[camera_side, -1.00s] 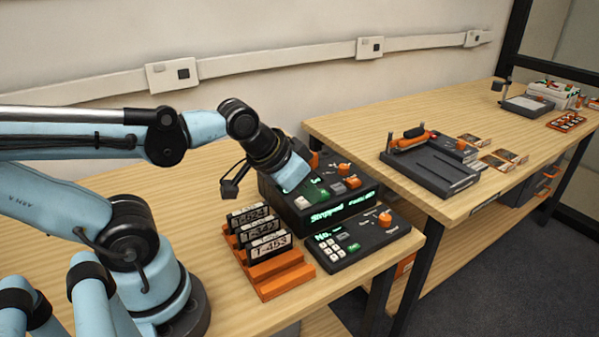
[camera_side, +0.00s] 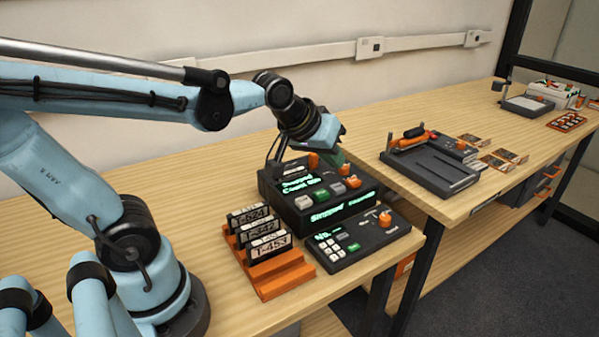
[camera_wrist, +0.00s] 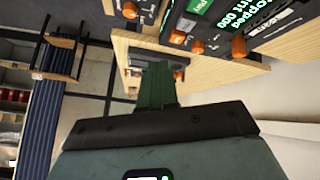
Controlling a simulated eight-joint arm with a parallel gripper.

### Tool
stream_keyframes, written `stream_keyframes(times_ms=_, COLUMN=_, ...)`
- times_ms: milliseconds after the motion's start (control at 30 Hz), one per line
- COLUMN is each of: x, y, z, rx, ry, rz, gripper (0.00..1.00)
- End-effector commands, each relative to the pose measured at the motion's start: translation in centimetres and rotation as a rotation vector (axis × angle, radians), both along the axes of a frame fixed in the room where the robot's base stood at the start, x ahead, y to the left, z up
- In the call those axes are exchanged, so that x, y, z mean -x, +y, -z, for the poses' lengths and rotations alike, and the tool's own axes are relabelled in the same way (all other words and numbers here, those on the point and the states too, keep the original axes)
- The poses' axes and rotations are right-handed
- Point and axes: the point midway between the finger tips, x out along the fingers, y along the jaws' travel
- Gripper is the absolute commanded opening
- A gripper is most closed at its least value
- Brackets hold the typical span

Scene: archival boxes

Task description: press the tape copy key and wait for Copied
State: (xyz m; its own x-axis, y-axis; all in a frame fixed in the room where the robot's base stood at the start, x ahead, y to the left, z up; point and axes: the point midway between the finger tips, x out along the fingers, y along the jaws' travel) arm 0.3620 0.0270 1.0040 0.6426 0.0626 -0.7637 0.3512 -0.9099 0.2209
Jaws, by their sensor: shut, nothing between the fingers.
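The black tape deck (camera_side: 290,212) stands on the near bench. Its front display (camera_side: 327,217) reads "Stopped", and its top display (camera_side: 308,185) reads "Stopped" and a count that looks like 000. Its top carries a grey key (camera_side: 303,203), a green key (camera_side: 321,196) and an orange key (camera_side: 353,182); I cannot read which is the copy key. My gripper (camera_side: 338,160) is shut and empty, raised above the deck's back right. In the wrist view my green fingers (camera_wrist: 157,85) are together, and part of the deck, with the green key (camera_wrist: 198,6), shows at the top right.
An orange rack (camera_side: 275,276) with several labelled tapes (camera_side: 268,247) stands left of the deck. A black keypad panel (camera_side: 368,239) is in front of it. Orange knobs (camera_side: 313,162) rise from the deck. Another bench (camera_side: 330,128) with a dark tray device (camera_side: 430,172) lies right.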

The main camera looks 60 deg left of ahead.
Motion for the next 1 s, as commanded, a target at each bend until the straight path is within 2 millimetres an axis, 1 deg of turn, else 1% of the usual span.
stream_keyframes(times_ms=33, x=-1.3, y=0.6, z=-0.4, rx=0.031, ry=-0.014, rz=-0.054, gripper=0.0)
stream_keyframes(times_ms=200, x=-5.1, y=2.3, z=-1.1, rx=0.143, ry=-0.071, rz=-0.23, gripper=0.0)
stream_keyframes(times_ms=300, x=-6.9, y=3.2, z=-1.3, rx=0.2, ry=-0.099, rz=-0.311, gripper=0.0)
stream_keyframes(times_ms=400, x=-8.2, y=3.9, z=-1.3, rx=0.241, ry=-0.12, rz=-0.369, gripper=0.0)
stream_keyframes(times_ms=500, x=-9.0, y=4.3, z=-1.3, rx=0.267, ry=-0.134, rz=-0.406, gripper=0.0)
stream_keyframes(times_ms=600, x=-9.3, y=4.5, z=-1.3, rx=0.28, ry=-0.141, rz=-0.422, gripper=0.0)
stream_keyframes(times_ms=1000, x=-9.3, y=4.5, z=-1.2, rx=0.281, ry=-0.141, rz=-0.424, gripper=0.0)
